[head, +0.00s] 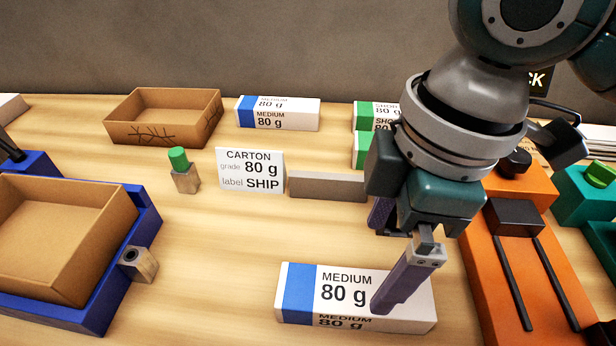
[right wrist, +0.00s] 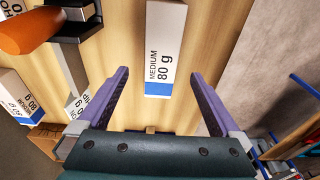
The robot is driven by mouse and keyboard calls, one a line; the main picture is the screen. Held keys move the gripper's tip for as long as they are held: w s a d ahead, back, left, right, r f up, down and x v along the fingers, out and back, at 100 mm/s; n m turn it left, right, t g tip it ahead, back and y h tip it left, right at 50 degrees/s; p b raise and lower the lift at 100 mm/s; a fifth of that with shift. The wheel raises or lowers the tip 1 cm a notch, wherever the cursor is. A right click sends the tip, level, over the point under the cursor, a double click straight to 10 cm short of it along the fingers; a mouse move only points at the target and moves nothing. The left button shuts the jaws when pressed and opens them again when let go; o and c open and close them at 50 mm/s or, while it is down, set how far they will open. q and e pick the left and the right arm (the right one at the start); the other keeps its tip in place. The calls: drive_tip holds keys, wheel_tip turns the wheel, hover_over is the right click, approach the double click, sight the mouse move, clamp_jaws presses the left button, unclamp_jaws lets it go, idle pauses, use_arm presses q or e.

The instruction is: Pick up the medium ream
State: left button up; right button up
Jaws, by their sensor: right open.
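A white medium ream (head: 345,290) with a blue end band, marked "MEDIUM 80 g", lies flat at the front of the table in the head view. My right gripper (head: 384,262) is open above it, fingers pointing down, and one finger hides part of the ream's right side. In the right wrist view the same ream (right wrist: 165,45) shows ahead of the gap between the spread fingertips (right wrist: 160,76), with nothing held. Whether the fingers touch the ream I cannot tell. Another medium ream (head: 277,120) lies at the back. My left gripper is not in view.
A sign card (head: 250,180) reads "CARTON grade 80 g label SHIP". An open carton (head: 82,285) sits in a blue frame (head: 120,300) at left; another carton (head: 165,130) is behind. Green-banded reams (head: 363,118) are partly hidden by my arm. An orange device (head: 550,275) stands close at right.

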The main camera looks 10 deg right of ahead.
sight(355, 291)
wheel_tip(355, 291, down, 4)
drive_tip(key=shift+s+a+r, duration=0.1)
drive_tip(key=shift+r, duration=0.05)
drive_tip(key=f, duration=0.2)
drive_tip(key=a+f+b, duration=0.1)
drive_tip(key=f, duration=0.2)
drive_tip(key=shift+a+f, duration=0.15)
drive_tip(key=shift+f, duration=0.1)
drive_tip(key=shift+w+r, duration=0.1)
drive_tip(key=shift+w, duration=0.1)
clamp_jaws()
